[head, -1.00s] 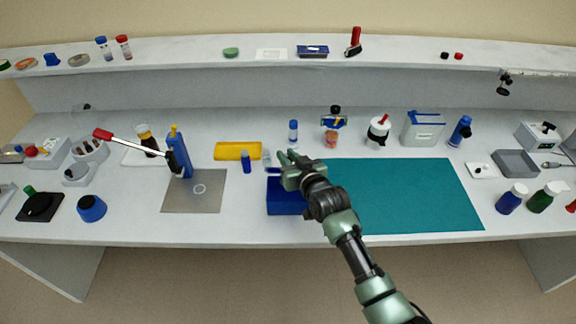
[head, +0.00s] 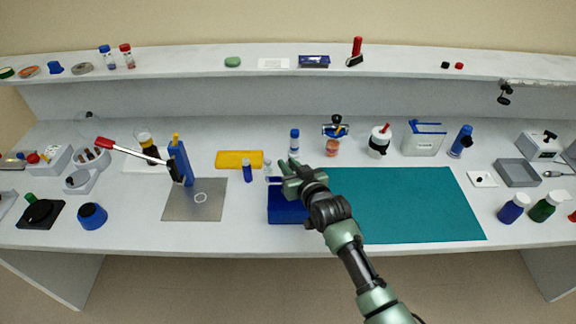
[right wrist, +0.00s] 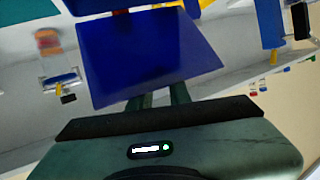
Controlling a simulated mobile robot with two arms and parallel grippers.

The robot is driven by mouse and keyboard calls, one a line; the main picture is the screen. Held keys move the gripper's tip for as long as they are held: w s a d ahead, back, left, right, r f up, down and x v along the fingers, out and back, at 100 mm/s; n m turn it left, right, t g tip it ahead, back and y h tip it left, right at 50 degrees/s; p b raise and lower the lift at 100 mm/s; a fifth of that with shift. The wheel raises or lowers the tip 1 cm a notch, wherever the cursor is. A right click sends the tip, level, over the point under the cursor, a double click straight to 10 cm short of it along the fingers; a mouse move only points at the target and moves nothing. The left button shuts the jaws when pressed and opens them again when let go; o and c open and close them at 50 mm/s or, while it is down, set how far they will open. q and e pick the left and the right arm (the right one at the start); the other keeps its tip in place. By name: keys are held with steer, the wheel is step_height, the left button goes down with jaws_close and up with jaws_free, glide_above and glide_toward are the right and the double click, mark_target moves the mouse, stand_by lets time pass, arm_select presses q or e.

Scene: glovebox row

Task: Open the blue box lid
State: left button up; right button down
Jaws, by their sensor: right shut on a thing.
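The blue box (head: 287,208) stands on the bench at the left edge of the teal mat, partly hidden by my right gripper. My right gripper (head: 281,170) is over the far part of the box, its fingers pointing away to the back. In the right wrist view a flat blue panel (right wrist: 150,60), which looks like the box lid, lies right at the fingers (right wrist: 160,98). The gripper is shut on the lid's edge. The exact contact and how far the lid is raised are hidden. My left gripper is not in view.
A blue-capped vial (head: 294,140), a small blue vial (head: 247,172) and a yellow tray (head: 239,160) stand close behind and left of the box. A grey plate (head: 205,208) with a blue lever stand (head: 180,162) is further left. The teal mat (head: 410,205) is clear.

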steer(key=shift+d+f, duration=0.35)
steer(key=shift+f, duration=0.05)
steer(key=c, duration=1.4)
jaws_free()
steer(key=shift+c, duration=0.2)
steer(key=shift+o, duration=0.5)
steer(key=shift+w+d+f, duration=0.1)
steer(key=shift+w, duration=0.15)
steer(key=shift+a+r, duration=0.2)
steer(key=shift+s, duration=0.15)
steer(key=shift+s+d, duration=0.15)
steer(key=shift+s, duration=0.15)
steer(key=b+v, duration=0.1)
steer(key=v, duration=0.6)
